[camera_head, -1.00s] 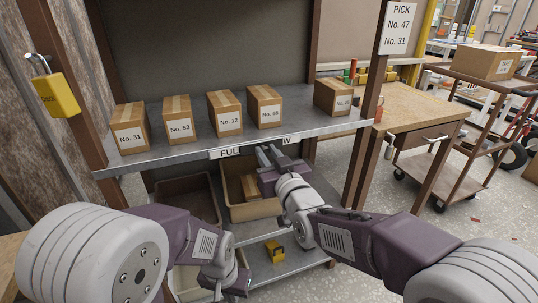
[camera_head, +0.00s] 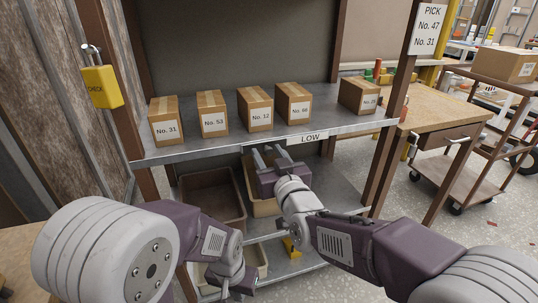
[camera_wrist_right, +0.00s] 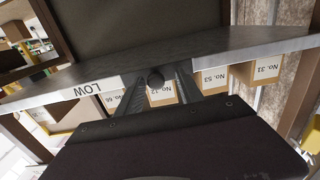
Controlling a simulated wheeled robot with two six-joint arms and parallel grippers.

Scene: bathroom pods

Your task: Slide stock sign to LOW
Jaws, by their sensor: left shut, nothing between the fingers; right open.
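The stock sign (camera_head: 310,138) is a white strip on the shelf's front edge. My right gripper (camera_head: 269,154) is open just below the shelf edge, left of LOW.
Several numbered boxes (camera_head: 213,113) stand on the shelf (camera_head: 235,133) above the sign. Bins (camera_head: 212,192) sit on the level below. A yellow padlock (camera_head: 101,86) hangs at the left post. A workbench (camera_head: 440,112) and cart (camera_head: 465,170) stand right.

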